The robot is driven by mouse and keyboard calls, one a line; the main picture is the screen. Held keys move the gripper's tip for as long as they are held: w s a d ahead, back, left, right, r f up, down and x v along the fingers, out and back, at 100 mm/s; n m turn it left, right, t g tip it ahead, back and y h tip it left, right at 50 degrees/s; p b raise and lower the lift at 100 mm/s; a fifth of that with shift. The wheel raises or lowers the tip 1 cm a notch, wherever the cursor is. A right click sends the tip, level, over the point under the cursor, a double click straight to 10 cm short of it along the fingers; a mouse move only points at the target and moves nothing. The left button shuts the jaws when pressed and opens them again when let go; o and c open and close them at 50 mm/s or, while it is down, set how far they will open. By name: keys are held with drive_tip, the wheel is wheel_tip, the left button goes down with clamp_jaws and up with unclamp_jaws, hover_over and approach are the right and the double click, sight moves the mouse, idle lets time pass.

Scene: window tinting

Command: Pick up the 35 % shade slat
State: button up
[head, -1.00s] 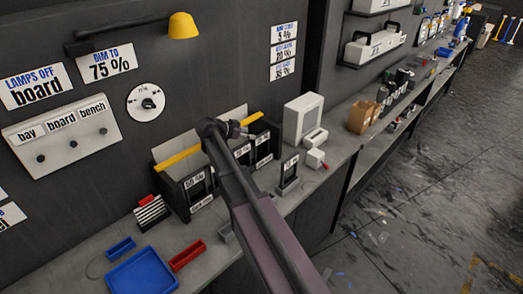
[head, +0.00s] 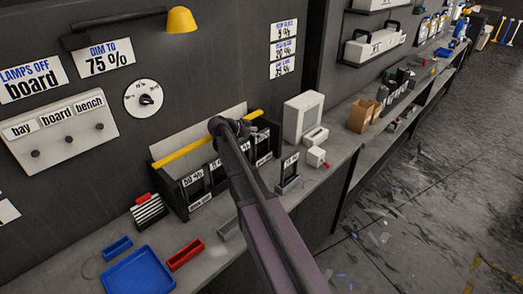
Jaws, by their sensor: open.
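A dark rack (head: 184,195) with a yellow top bar stands on the bench against the wall. It holds several upright dark slats with white percent labels. The label at its left end (head: 193,178) seems to read 50 %. The other labels are too small or covered by my arm, so I cannot tell which slat is the 35 % one. A separate small stand (head: 289,172) in front of the rack holds one labelled dark piece, its number unclear. My gripper (head: 245,129) is over the rack, mostly hidden behind my wrist. It is open, and I see nothing held.
A blue tray (head: 142,274), a red bin (head: 185,255) and a small blue bin (head: 118,248) lie at the front left. A striped block (head: 149,211) stands beside the rack. A white box-shaped device (head: 302,118) stands right of it. A yellow lamp (head: 181,20) hangs above.

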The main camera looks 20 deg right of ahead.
drive_tip(key=shift+b+x, duration=0.3)
drive_tip(key=shift+x, duration=0.75)
clamp_jaws()
